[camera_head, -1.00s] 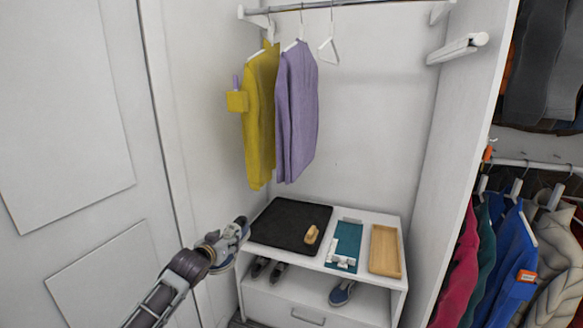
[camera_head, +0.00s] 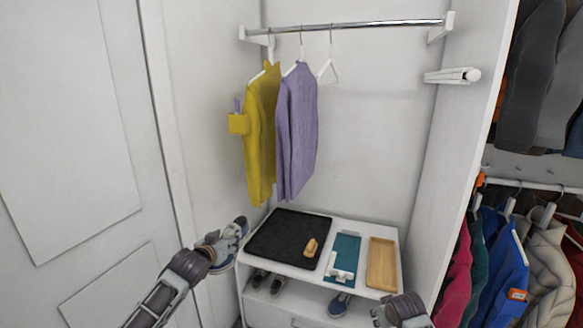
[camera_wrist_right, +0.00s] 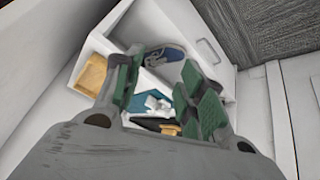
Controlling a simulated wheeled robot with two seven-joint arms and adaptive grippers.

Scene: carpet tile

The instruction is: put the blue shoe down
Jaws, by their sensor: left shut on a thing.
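My left gripper (camera_head: 222,247) is shut on a blue shoe (camera_head: 238,230) with a pale sole. It holds the shoe up beside the left side of the low white cabinet, left of the black mat. A second blue shoe (camera_head: 340,303) stands on the cabinet's open shelf; it also shows in the right wrist view (camera_wrist_right: 172,55). A pair of dark shoes (camera_head: 268,281) is at the left of that shelf. My right gripper (camera_head: 404,312) is in front of the cabinet's right side. Its green-padded fingers are apart with nothing between them in the right wrist view (camera_wrist_right: 158,92).
The cabinet top (camera_head: 335,231) carries a black mat (camera_head: 282,234) with a wooden brush (camera_head: 310,248), a teal mat (camera_head: 346,245) with white pieces, and a wooden tray (camera_head: 382,262). A yellow garment (camera_head: 262,135) and a purple sweater (camera_head: 297,130) hang above. The shelf's middle looks clear.

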